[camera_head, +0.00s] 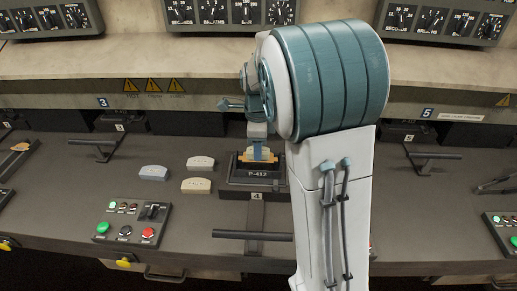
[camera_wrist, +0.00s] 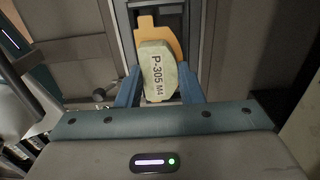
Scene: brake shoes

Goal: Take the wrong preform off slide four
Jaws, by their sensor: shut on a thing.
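The preform (camera_wrist: 157,72), pale with the marking P-305 M4, sits between the two blue fingers of my gripper (camera_wrist: 160,90) in the wrist view. My gripper is shut on it. In the head view my gripper (camera_head: 257,152) is over slide four (camera_head: 240,186), a dark slide marked 4 with a P-412 label (camera_head: 258,174). An orange plate (camera_wrist: 146,24) shows behind and beside the preform in the wrist view. I cannot tell whether the preform still touches the slide. My arm hides the right part of the slide area.
A bluish preform (camera_head: 154,173) and two beige ones (camera_head: 201,162) (camera_head: 196,186) lie on the grey bench left of slide four. A black T-handle (camera_head: 252,235) is in front. A button box (camera_head: 132,221) stands at front left. Dark openings line the back.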

